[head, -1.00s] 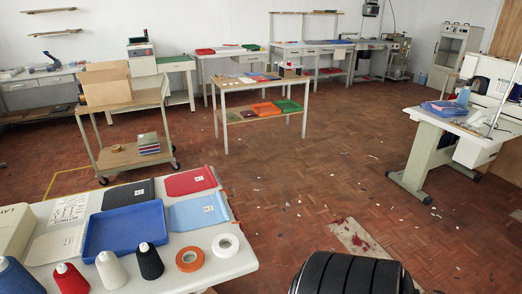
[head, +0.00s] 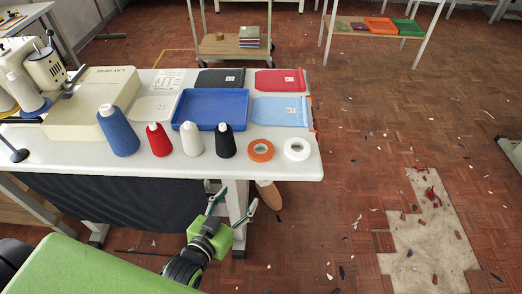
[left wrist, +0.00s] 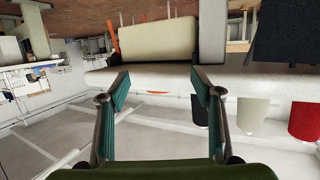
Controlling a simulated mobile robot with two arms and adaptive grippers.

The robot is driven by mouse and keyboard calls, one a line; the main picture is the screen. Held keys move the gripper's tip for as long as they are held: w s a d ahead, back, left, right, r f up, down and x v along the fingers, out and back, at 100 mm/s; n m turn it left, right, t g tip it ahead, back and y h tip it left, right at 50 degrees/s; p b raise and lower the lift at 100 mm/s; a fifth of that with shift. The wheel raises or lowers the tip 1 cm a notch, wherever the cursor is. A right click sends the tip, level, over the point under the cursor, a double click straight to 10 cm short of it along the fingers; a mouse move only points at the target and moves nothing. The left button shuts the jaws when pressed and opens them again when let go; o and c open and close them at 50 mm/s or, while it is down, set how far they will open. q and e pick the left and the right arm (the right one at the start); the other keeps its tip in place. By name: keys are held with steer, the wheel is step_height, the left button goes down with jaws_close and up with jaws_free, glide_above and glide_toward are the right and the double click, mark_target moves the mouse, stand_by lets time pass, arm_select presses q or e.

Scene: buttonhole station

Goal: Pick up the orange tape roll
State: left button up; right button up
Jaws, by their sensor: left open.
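The orange tape roll (head: 261,150) lies flat near the front right edge of the white table (head: 330,165), between the black thread cone (head: 225,141) and the white tape roll (head: 297,149). My left gripper (head: 234,201) is open and empty, in front of the table's near edge and apart from the roll. In the left wrist view, which looks upside down, the open fingers (left wrist: 160,88) frame the table edge. A thin orange sliver (left wrist: 158,92), apparently the tape roll, shows between them. My right gripper is not in view.
White (head: 193,139), red (head: 159,140) and blue (head: 118,131) thread cones stand left of the black one. A blue tray (head: 211,108) and red (head: 280,81) and light blue (head: 279,111) folders lie behind. The floor to the right is mostly clear, with scattered scraps.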

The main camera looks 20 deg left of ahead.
arm_select(q)
step_height(320, 180, up, 7)
steer(key=w+t, duration=0.1)
glide_toward(263, 145)
steer(key=shift+a+f, duration=0.1)
steer(key=shift+f, duration=0.4)
steer(key=shift+r+p+x, duration=0.2)
steer(key=shift+p+x, duration=0.15)
steer(key=shift+x, duration=1.25)
steer(key=shift+r+p+x, duration=0.25)
steer(key=shift+p+x, duration=0.05)
steer(key=shift+x, duration=1.3)
steer(key=c, duration=0.6)
